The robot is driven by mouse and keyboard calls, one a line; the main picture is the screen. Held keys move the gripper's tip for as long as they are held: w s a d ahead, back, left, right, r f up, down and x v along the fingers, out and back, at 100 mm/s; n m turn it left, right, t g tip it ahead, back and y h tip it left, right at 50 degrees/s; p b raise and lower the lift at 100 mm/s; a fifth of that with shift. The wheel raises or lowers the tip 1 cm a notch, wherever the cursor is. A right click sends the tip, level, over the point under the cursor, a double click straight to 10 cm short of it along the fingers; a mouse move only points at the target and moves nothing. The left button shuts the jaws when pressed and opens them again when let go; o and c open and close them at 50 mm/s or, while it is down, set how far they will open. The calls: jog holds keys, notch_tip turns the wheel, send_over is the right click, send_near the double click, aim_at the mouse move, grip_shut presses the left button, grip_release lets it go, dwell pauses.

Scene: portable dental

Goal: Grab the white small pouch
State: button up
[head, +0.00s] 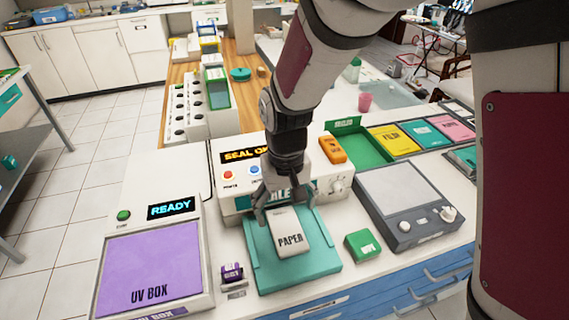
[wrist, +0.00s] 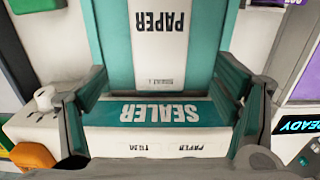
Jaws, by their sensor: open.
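The white small pouch, marked PAPER (head: 290,238), lies on the teal tray (head: 262,275) in front of the sealer (head: 233,200). In the wrist view the pouch (wrist: 160,50) is at the top middle, with its label upside down. My gripper (head: 284,208) points down over the pouch's far end, close to the sealer's front. In the wrist view its two fingers stand wide apart, left and right of the pouch's line, with nothing held between them. Whether the fingertips touch the tray or the pouch cannot be told. The gripper hides part of the sealer's front.
A purple-topped UV box (head: 150,265) stands at the left, with a small purple block (head: 232,272) beside the tray. A green block (head: 362,245) and a grey scale-like device (head: 405,200) are at the right. An orange block (head: 332,149) sits on the sealer.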

aim_at(286, 226)
jog(key=shift+f, duration=2.8)
jog(key=c, duration=1.4)
jog(key=shift+r, duration=0.25)
